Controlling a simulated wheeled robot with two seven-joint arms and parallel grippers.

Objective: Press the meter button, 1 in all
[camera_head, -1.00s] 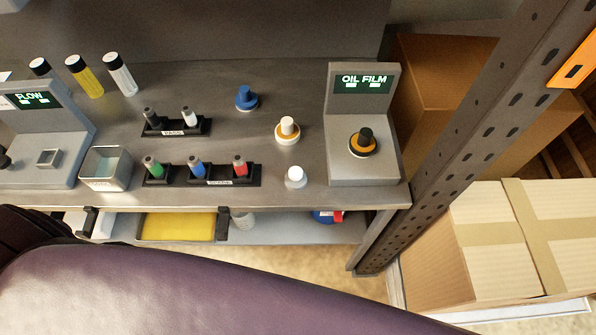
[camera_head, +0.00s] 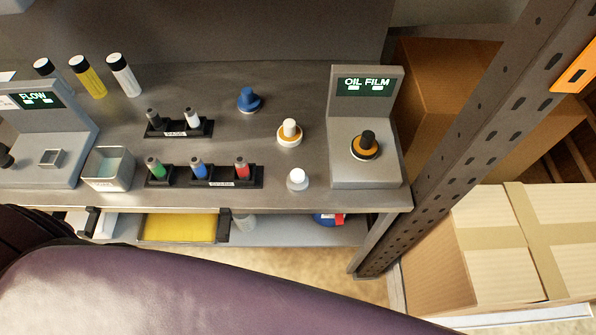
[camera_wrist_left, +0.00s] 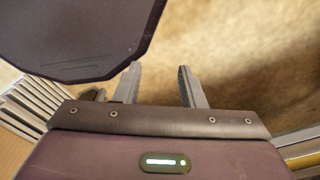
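The oil film meter (camera_head: 366,178) stands at the right end of the bench, with a lit display reading OIL FILM. A black-topped piece with an orange ring (camera_head: 366,146) sits on its base. The flow meter (camera_head: 50,125) is at the left, with a lit FLOW display and a small square recess on its base. A dark knob (camera_head: 6,156) shows at its cut-off left edge. No part is clearly marked as the meter button. My left gripper (camera_wrist_left: 158,72) is open and empty in the left wrist view, above blurred floor. My right gripper is not in view.
Blue (camera_head: 248,101), orange-white (camera_head: 289,132) and white (camera_head: 297,179) knobbed pieces stand mid-bench. Racks (camera_head: 215,184) hold small bottles beside an open box (camera_head: 108,168). A metal post (camera_head: 440,165) and cardboard boxes (camera_head: 490,250) bound the right. My purple arm crosses the bottom.

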